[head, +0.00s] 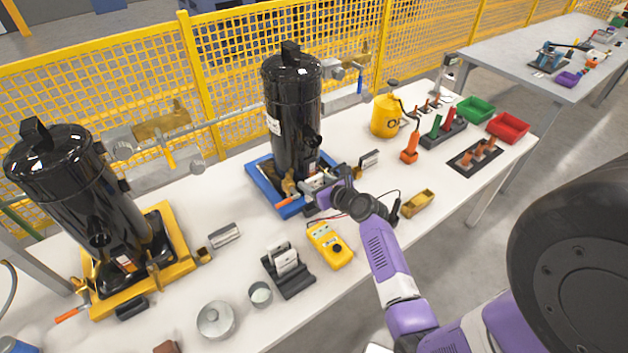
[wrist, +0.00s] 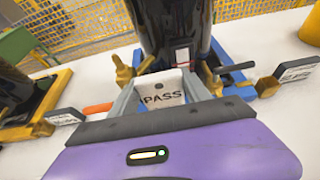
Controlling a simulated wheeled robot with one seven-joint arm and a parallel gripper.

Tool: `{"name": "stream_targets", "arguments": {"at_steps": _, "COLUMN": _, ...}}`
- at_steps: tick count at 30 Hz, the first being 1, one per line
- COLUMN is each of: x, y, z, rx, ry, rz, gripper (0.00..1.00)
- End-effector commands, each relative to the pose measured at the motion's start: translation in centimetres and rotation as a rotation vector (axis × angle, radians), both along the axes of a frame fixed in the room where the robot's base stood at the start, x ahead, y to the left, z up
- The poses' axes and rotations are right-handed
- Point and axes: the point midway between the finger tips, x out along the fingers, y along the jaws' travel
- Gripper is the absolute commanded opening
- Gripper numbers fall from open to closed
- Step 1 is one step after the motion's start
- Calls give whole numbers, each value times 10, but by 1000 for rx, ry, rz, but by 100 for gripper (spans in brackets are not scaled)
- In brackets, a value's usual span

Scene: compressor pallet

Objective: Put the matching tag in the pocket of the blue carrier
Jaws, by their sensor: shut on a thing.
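My gripper (head: 318,188) is shut on a white tag (wrist: 163,91) that reads PASS in the wrist view. It holds the tag at the front of the blue carrier (head: 262,180), close to the black compressor (head: 293,115) standing on it. In the wrist view the tag is between my two fingers, in front of the compressor and between brass clamps (wrist: 128,75). The carrier's pocket is hidden behind the tag and gripper, so I cannot tell whether the tag is inside it. A black rack (head: 292,285) holds other pale tags (head: 284,257).
A yellow carrier (head: 181,250) with a second compressor (head: 85,195) stands at left. A yellow meter (head: 330,245), a small cup (head: 260,293) and a round tin (head: 216,320) lie near the front. Small label blocks (head: 370,159) stand beside the carriers. Red (head: 508,127) and green bins are at right.

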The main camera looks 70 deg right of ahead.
Motion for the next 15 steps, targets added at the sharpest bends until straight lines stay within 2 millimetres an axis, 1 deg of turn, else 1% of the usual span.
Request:
{"name": "stream_targets", "arguments": {"at_steps": 1, "x": 0, "y": 0, "z": -6, "rx": 0, "ry": 0, "rz": 0, "gripper": 17}}
{"name": "stream_targets", "arguments": {"at_steps": 15, "x": 0, "y": 0, "z": -40, "rx": 0, "ry": 0, "rz": 0, "gripper": 17}}
